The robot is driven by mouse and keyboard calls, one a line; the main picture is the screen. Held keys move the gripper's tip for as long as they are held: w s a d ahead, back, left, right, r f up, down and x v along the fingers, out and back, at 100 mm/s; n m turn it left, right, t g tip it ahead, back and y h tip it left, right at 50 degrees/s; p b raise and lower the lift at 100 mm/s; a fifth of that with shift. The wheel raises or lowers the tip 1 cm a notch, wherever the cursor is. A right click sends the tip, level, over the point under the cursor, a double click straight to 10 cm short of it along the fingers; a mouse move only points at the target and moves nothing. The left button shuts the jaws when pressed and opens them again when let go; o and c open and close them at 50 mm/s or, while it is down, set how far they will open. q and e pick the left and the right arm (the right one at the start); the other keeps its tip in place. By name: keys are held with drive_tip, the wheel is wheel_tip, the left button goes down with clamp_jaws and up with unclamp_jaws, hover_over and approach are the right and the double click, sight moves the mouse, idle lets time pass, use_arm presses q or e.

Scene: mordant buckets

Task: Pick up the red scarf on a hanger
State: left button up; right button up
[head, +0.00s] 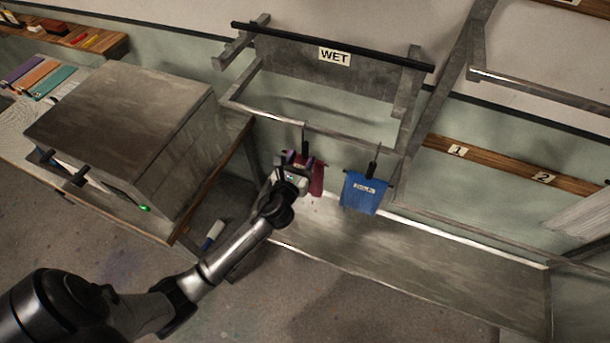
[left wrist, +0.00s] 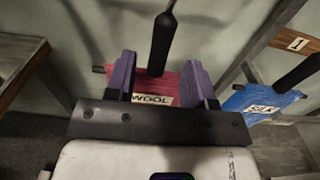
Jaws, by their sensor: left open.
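The red scarf (head: 317,180) hangs on a hanger from the lower rail under the WET sign. In the left wrist view the scarf (left wrist: 148,84) carries a WOOL label, and the black hanger grip (left wrist: 163,42) rises above it. My left gripper (head: 291,168) is at the scarf, partly covering it in the head view. In the left wrist view its two purple fingers (left wrist: 160,78) stand apart, one on each side of the hanger grip. I cannot tell whether they touch it. My right gripper is not in view.
A blue scarf (head: 361,192) labelled SILK hangs on the same rail (head: 340,137), to the right. A metal tray (head: 400,262) lies below. A large grey box (head: 120,120) stands on the table at left. Numbered wooden rail (head: 500,165) is at right.

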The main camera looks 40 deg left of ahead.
sight(304, 153)
use_arm(q)
drive_tip(key=shift+x, duration=1.85)
drive_tip(key=shift+r, duration=0.1)
clamp_jaws()
